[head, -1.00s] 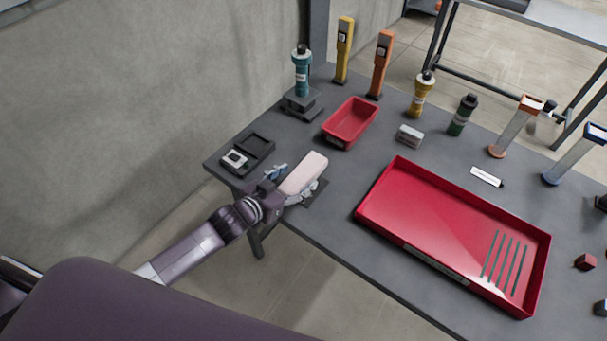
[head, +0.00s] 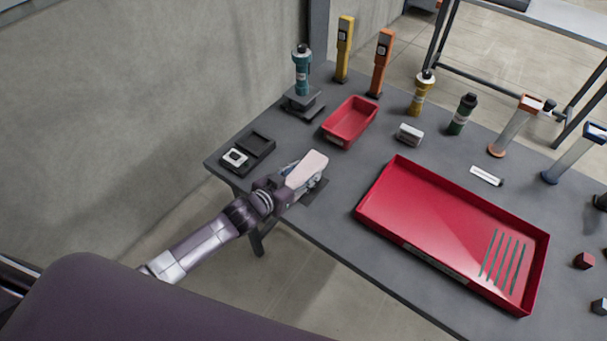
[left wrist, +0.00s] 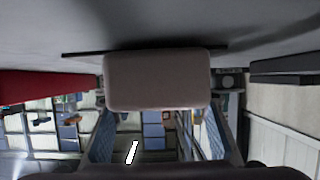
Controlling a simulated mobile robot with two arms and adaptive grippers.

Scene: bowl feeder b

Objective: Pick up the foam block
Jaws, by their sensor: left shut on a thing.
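The foam block (head: 307,168) is a pale pink, rounded box at the near left edge of the grey table (head: 330,220). My left gripper (head: 298,182) is shut on it, with the fingers at its sides. In the left wrist view the block (left wrist: 158,80) fills the middle, between the two fingers. A dark flat pad (head: 314,191) shows on the table under the block and gripper. I cannot tell whether the block is touching the pad. My right gripper is not in view.
A black tray with a small white-and-black device (head: 236,158) lies left of the block. A small red bin (head: 350,122) stands behind it, and a large red tray (head: 450,235) lies to the right. Several bottles and upright stands line the back.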

